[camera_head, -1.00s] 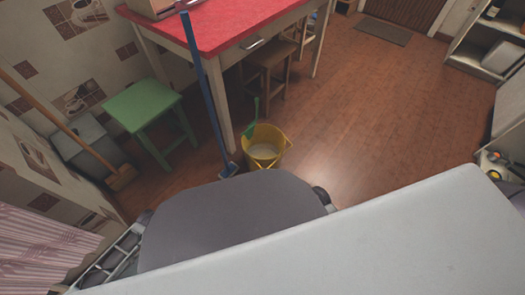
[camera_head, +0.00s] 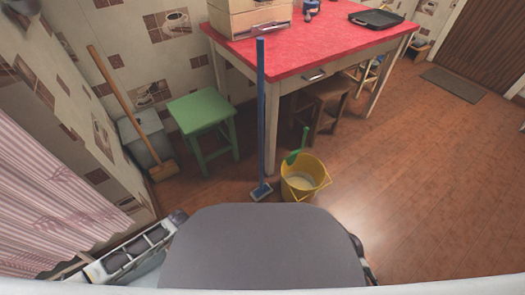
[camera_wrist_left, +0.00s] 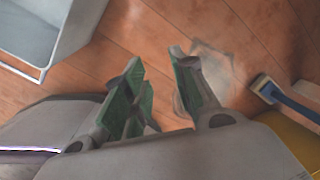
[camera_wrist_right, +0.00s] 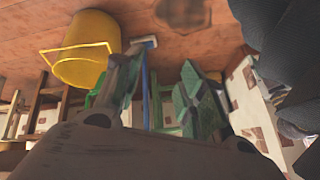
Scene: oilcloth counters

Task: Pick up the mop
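The mop, with a blue handle (camera_head: 261,110) and a small blue-grey head (camera_head: 261,191), stands nearly upright on the floor against the red table's front edge. In the left wrist view its head and lower handle (camera_wrist_left: 291,102) show at the right, apart from the fingers. In the right wrist view the blue handle (camera_wrist_right: 146,95) shows behind the fingers. My left gripper (camera_wrist_left: 157,60) is open and empty above the floor. My right gripper (camera_wrist_right: 162,62) is open, with no contact with the mop visible. Neither gripper shows in the head view.
A yellow bucket (camera_head: 304,184) holding a green-handled tool stands right of the mop head. A green stool (camera_head: 204,112), a grey bin (camera_head: 141,132) and a wooden-handled broom (camera_head: 122,100) are to the left. The red table (camera_head: 330,38) stands behind. Floor is clear at right.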

